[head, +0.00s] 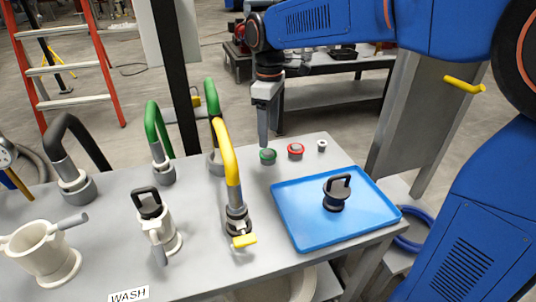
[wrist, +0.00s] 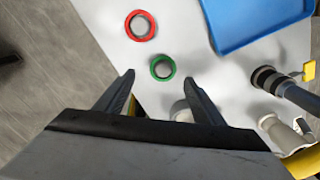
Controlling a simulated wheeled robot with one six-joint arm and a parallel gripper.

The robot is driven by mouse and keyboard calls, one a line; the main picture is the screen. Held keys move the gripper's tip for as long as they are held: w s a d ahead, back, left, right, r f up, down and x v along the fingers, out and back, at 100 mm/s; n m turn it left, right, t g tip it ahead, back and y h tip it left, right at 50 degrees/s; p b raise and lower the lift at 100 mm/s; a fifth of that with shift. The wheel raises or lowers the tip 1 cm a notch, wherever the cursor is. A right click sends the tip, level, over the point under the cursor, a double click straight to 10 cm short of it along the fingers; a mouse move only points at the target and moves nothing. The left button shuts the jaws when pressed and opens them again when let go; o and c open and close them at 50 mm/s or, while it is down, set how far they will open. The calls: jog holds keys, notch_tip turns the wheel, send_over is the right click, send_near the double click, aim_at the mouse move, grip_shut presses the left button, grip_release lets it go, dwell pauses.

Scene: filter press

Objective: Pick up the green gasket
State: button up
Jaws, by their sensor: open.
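The green gasket (head: 268,157) is a small ring lying around a grey round peg or knob on the grey table, left of a red gasket. In the wrist view the green gasket (wrist: 163,68) lies just beyond my fingertips, roughly midway between them, with its grey centre showing. My gripper (head: 263,143) points down above and just behind the green gasket in the head view. In the wrist view my gripper (wrist: 158,80) has its two dark fingers spread apart with nothing between them. I cannot tell the exact height of the fingertips above the table.
The red gasket (head: 295,151) and a small white ring (head: 322,146) sit to the right. A blue tray (head: 290,222) holds a black-handled part (head: 337,192). Yellow (head: 228,165) and green (head: 212,120) curved pipes stand left of my gripper. A white cup (head: 40,250) stands at front left.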

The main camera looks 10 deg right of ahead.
aim_at(268, 152)
jog(key=shift+s+a+f, duration=0.1)
jog(key=shift+s+f, duration=0.05)
jog(key=shift+f, duration=1.25)
jog(key=shift+s+a+f, duration=0.1)
jog(key=shift+f, duration=1.25)
jog(key=shift+f, duration=0.25)
jog(key=c, duration=0.8)
